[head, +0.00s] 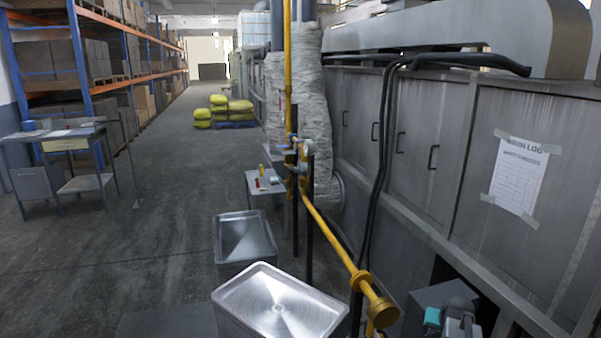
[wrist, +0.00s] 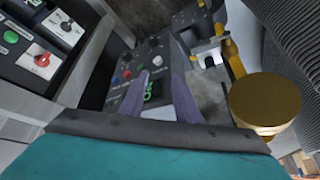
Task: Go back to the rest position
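My gripper (wrist: 160,85) shows in the wrist view as two grey-purple fingers standing apart, with nothing between them. A dark control panel with a green display is visible behind the gap. A teal and black padded part of my own arm fills the bottom of the wrist view. In the head view a grey part of my arm with a teal patch is at the bottom right edge, and the fingertips cannot be made out there. The near metal pan (head: 279,303) and the far metal pan (head: 243,237) stand apart from the arm, to its left.
A yellow pipe (head: 335,238) with a round end runs close left of my arm; its round brass end (wrist: 265,102) is right of the fingers in the wrist view. Switch panels (wrist: 42,40) are at upper left. Grey cabinets (head: 420,130) line the right.

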